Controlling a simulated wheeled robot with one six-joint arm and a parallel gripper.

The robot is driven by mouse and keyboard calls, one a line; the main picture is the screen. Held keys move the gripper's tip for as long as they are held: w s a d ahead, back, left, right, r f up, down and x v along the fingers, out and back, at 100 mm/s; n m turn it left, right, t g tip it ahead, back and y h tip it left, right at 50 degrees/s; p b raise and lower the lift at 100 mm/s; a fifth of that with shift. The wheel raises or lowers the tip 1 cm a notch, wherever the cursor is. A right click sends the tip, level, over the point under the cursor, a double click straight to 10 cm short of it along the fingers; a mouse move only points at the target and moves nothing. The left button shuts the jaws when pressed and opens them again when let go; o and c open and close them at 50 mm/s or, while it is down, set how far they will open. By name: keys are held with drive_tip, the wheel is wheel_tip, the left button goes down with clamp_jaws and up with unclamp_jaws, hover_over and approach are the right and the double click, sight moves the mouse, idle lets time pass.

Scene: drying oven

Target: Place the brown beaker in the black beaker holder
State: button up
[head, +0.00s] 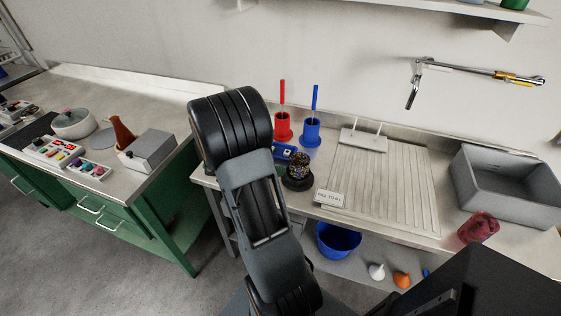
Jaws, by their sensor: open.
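A reddish-brown conical vessel (122,132), the likely brown beaker, stands upright on the left bench beside a grey box. A round black base (297,184) sits on the right bench, just right of my arm; it may be the black beaker holder. A dark, speckled rounded thing (299,165) is on or in it; I cannot tell what that is. My dark arm rises through the middle of the head view, but its gripper does not show. The arm hides part of the bench's left end.
Red (283,127) and blue (311,131) holders stand behind the black base. A ridged board (385,190), a grey basin (508,190) and a dark red vessel (478,228) are to the right. A blue bucket (338,240) is on the lower shelf. A floor gap separates the benches.

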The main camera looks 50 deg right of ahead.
drive_tip(key=a+r+m+t+y, duration=0.2)
drive_tip(key=a+m+t+y, duration=0.1)
drive_tip(key=a, duration=0.7)
drive_tip(key=s+a+r+m+t+y, duration=0.1)
drive_tip(key=a+r+m+t+y, duration=0.2)
drive_tip(key=a, duration=0.7)
drive_tip(key=s+a+r+m+t+y, duration=0.1)
drive_tip(key=a+r+m+t+y, duration=0.1)
drive_tip(key=a+m+y, duration=0.4)
drive_tip(key=a+t, duration=0.1)
drive_tip(key=a, duration=0.3)
drive_tip(key=shift+r+m+t, duration=0.3)
drive_tip(key=shift+r, duration=0.05)
drive_tip(key=shift+r, duration=0.15)
drive_tip(key=shift+r+p, duration=0.3)
drive_tip(key=shift+p, duration=0.05)
